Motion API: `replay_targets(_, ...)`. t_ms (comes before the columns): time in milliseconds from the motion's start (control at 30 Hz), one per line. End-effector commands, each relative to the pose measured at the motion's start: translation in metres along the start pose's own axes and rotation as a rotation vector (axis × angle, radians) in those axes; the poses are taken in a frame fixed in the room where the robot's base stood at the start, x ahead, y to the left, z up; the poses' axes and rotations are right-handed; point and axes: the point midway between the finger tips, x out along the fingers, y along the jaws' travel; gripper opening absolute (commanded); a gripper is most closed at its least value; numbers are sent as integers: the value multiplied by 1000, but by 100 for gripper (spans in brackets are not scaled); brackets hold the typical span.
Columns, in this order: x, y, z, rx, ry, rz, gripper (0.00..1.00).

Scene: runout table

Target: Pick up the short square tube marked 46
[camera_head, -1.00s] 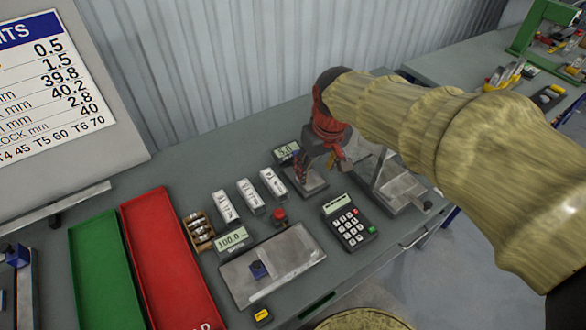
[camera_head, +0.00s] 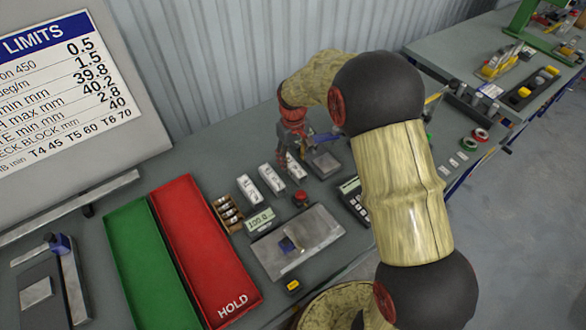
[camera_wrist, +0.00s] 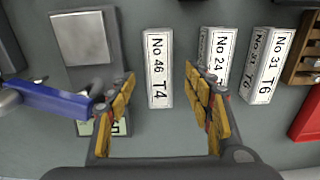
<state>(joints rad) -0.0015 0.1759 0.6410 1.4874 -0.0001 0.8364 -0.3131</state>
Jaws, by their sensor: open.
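The short square tube marked 46 (camera_wrist: 158,68) is pale, with a white label reading "No 46 T4", and lies on the grey table. In the head view it appears as the right-hand tube of the row (camera_head: 297,170), partly behind my gripper. My gripper (camera_wrist: 159,76) is open and empty. Its yellow-padded fingers show on either side of tube 46 in the wrist view; the height above it cannot be told. In the head view my gripper (camera_head: 285,152) is over the tube's far end.
Tubes marked 24 (camera_wrist: 216,58) and 31 (camera_wrist: 262,62) lie beside tube 46, with 24 nearer. A display block (camera_head: 323,163), red button (camera_head: 300,198), calculator (camera_head: 353,196), wooden rack (camera_head: 228,212) and red tray (camera_head: 205,250) are around them.

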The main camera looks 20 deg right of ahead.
Motion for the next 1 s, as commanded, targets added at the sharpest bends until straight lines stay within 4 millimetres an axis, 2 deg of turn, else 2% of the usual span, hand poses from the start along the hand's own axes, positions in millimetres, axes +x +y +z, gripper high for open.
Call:
replay_targets(200,32,1,-2,0,-3,-1,52)
replay_targets(333,45,1,-2,0,-2,-1,52)
replay_targets(567,46,1,-2,0,-1,0,52)
replay_targets(1000,46,1,-2,0,-1,0,26)
